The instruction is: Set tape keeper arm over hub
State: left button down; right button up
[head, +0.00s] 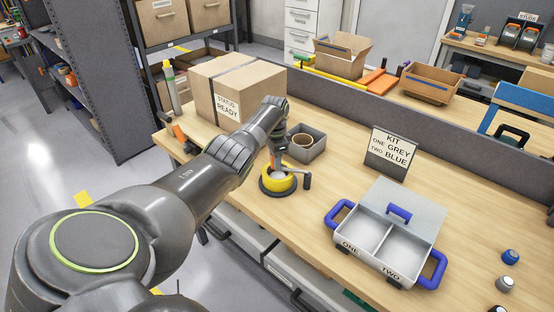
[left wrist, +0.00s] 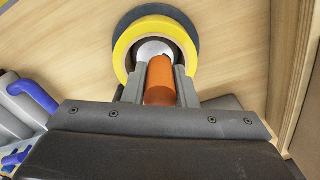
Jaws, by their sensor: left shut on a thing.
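A yellow tape roll (head: 270,185) sits on a round dark base (head: 280,196) near the bench's front edge. Its pale hub (left wrist: 153,48) shows inside the yellow ring in the left wrist view. My left gripper (head: 276,162) is over the roll, pointing down. It is shut on an upright orange grip (left wrist: 160,80), whose end is at the hub. I cannot tell whether the orange grip touches the hub. A dark arm with a knob (head: 306,180) stands at the roll's right side; its link to the orange grip is hidden. My right gripper is out of view.
A small grey bin (head: 318,148) with a brown roll stands just behind. An open two-compartment case with blue handles (head: 433,270) is to the right, a kit sign (head: 388,152) behind it. A cardboard box (head: 205,92) stands at the back left. Bench between roll and case is clear.

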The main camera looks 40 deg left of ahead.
pick_arm(q)
jog(key=c, duration=1.2)
grip_release()
jog(key=shift+w+a, duration=0.1)
jog(key=shift+o, duration=0.2)
jog(key=shift+r, duration=0.3)
notch_tip(320, 180, up, 17)
jog(key=b, duration=0.2)
jog(key=shift+f, duration=0.25)
